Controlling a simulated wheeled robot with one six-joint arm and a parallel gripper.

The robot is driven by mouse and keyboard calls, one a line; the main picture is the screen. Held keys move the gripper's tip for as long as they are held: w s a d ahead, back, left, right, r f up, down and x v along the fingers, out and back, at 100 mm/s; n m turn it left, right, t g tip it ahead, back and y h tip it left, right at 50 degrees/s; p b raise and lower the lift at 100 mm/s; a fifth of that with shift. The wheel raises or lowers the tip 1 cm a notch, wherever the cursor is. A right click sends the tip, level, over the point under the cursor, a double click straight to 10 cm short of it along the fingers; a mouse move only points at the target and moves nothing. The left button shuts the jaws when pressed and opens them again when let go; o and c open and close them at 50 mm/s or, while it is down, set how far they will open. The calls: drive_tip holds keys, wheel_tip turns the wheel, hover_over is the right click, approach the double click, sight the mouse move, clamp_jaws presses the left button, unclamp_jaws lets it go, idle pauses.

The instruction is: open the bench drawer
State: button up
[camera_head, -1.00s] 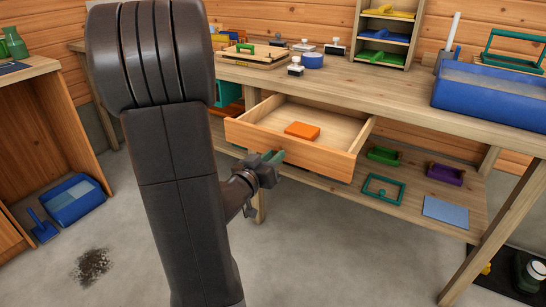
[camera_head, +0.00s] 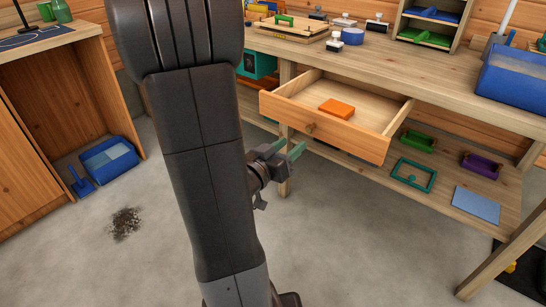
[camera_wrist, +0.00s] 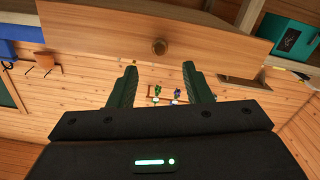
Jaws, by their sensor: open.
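The bench drawer (camera_head: 345,133) is pulled out from under the workbench top (camera_head: 420,75), with its inside showing. An orange block (camera_head: 337,109) lies in it. Its round knob (camera_head: 310,127) is on the front panel and also shows in the wrist view (camera_wrist: 160,46). My gripper (camera_head: 297,150) is open and empty, just in front of and below the drawer front, apart from the knob. In the wrist view the two green fingers (camera_wrist: 158,78) stand apart, with the knob beyond their tips. My arm hides part of the bench's left side.
The lower shelf holds a green bin (camera_head: 418,141), a purple bin (camera_head: 481,165), a teal frame (camera_head: 413,175) and a blue sheet (camera_head: 476,204). A blue dustpan (camera_head: 108,158) and a dirt patch (camera_head: 124,223) are on the floor at left. Floor in front of the bench is clear.

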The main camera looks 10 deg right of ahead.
sight(309, 131)
drive_tip(key=v, duration=0.6)
drive_tip(key=shift+s+a+p, duration=0.15)
drive_tip(key=shift+p, duration=0.2)
idle(0.3)
drive_tip(key=shift+b+x, duration=1.05)
drive_tip(key=shift+x, duration=5.9)
